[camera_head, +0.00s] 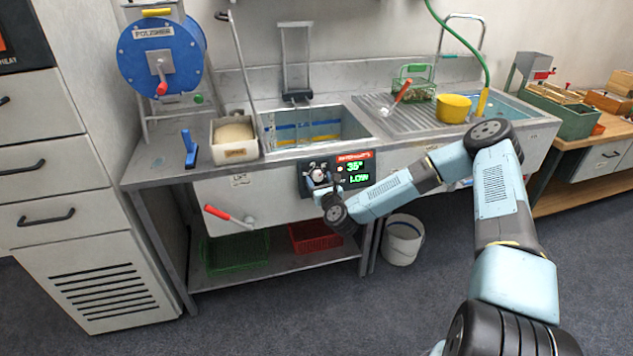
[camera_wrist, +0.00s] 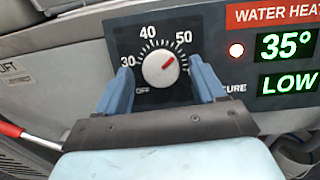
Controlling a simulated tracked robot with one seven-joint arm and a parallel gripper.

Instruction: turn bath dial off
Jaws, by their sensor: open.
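The bath dial (camera_wrist: 160,69) is a round white knob with a red pointer, on a black panel. The dial also shows small in the head view (camera_head: 317,175), partly behind my gripper. My gripper (camera_wrist: 161,76) is open, with one blue finger on each side of the dial and a gap showing beside the knob. I cannot tell how far the fingertips are from the panel. In the head view my gripper (camera_head: 325,189) is at the panel.
The panel display (camera_wrist: 287,64) reads 35° and LOW, beside a lit red lamp (camera_wrist: 236,50). A red-handled lever (camera_head: 229,215) sits left of the panel on the sink front. The sink (camera_head: 318,127) is above. A white bucket (camera_head: 402,239) stands on the floor below right.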

